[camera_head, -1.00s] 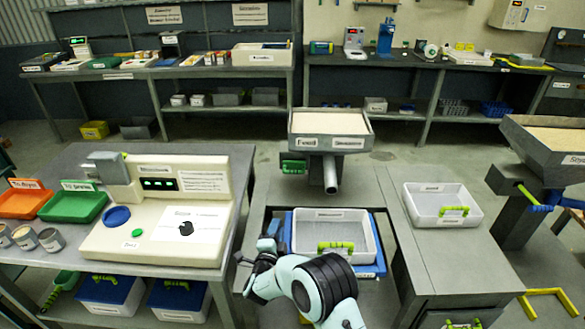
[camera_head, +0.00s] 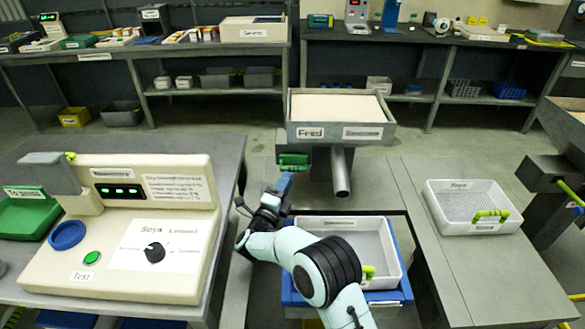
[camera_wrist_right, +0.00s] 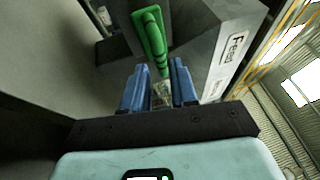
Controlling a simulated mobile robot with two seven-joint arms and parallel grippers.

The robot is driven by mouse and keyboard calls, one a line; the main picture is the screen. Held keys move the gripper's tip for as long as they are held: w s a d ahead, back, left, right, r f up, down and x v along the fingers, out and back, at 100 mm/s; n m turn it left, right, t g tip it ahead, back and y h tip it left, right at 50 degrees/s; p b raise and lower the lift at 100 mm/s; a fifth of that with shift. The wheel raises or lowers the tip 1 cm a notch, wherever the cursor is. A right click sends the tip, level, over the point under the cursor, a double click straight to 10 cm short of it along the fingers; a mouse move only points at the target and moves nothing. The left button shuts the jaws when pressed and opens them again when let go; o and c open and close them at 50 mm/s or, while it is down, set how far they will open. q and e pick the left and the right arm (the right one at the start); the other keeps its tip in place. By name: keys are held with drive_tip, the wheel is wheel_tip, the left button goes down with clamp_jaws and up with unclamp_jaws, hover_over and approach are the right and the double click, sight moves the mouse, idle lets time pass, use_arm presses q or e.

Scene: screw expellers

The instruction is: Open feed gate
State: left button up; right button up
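The feed gate has a green handle (camera_head: 293,162) on the left of the grey hopper marked "Feed" (camera_head: 336,132). My right gripper (camera_head: 284,183) is just below and in front of this handle. In the right wrist view, the gripper's two blue fingers (camera_wrist_right: 160,78) stand apart. The green handle (camera_wrist_right: 153,35) reaches down to the gap between the fingertips, and I see no firm grip on it. My left gripper is not in view.
A metal spout (camera_head: 340,175) sticks out under the hopper, right of my gripper. A white tray (camera_head: 393,272) sits below, partly behind my right arm. A control console (camera_head: 130,225) stands at left. Another white tray (camera_head: 471,231) is on the right-hand table.

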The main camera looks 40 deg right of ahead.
sight(293, 169)
drive_tip(key=x, duration=0.6)
drive_tip(key=shift+b, duration=0.3)
clamp_jaws()
